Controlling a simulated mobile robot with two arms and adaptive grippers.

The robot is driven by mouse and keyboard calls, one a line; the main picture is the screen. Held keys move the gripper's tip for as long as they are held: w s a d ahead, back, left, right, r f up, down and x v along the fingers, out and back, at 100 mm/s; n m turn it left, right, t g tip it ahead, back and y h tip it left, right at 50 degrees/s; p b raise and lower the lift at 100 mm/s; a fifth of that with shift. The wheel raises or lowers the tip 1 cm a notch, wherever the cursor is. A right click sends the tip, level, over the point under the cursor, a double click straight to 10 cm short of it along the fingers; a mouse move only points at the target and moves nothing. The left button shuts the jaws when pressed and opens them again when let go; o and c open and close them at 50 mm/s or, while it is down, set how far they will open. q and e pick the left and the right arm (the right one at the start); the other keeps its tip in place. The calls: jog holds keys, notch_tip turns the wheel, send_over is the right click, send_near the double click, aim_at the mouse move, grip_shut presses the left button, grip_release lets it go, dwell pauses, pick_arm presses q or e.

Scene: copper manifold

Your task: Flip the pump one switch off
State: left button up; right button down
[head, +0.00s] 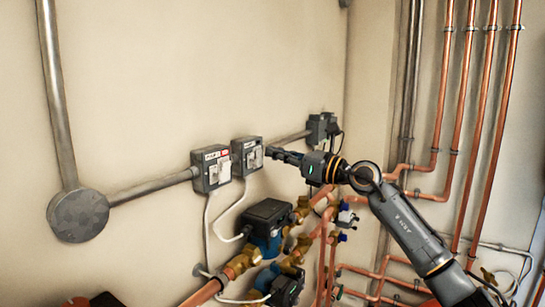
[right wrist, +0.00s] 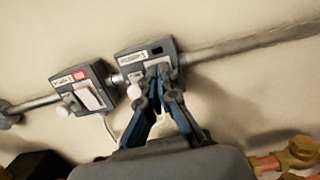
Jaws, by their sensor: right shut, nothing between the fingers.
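Two grey switch boxes are mounted side by side on the wall. The left box (head: 211,169) has a red mark at its top right and a pale switch plate; it also shows in the right wrist view (right wrist: 70,84). The right box (head: 247,156) also has a pale plate, and fills the middle of the right wrist view (right wrist: 132,60). Their labels are too small to read, so I cannot tell which is pump one. My right gripper (head: 271,152) is shut and empty, its fingertips (right wrist: 158,76) at the front of the right box and partly hiding its switch. Contact is unclear.
A grey conduit (head: 152,187) runs left from the boxes to a round junction box (head: 78,215). Below are pumps (head: 268,215) with brass fittings and copper pipes. Another dark box (head: 319,127) is on the wall to the right. Vertical copper pipes (head: 488,110) stand at the right.

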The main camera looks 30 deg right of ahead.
pick_arm(q)
jog(key=f+b, duration=0.2)
jog(key=s+f+b, duration=0.1)
jog(key=f+b, duration=0.1)
jog(key=f, duration=0.1)
jog(key=shift+d+b, duration=0.1)
jog(key=shift+b, duration=0.25)
pick_arm(e)
jog(key=s+d+r, duration=0.1)
jog(key=s+d, duration=0.5)
jog(key=s, duration=0.4)
jog(key=shift+s+r, duration=0.35)
jog(key=shift+w, duration=0.1)
pick_arm(q)
jog(key=shift+s, duration=0.15)
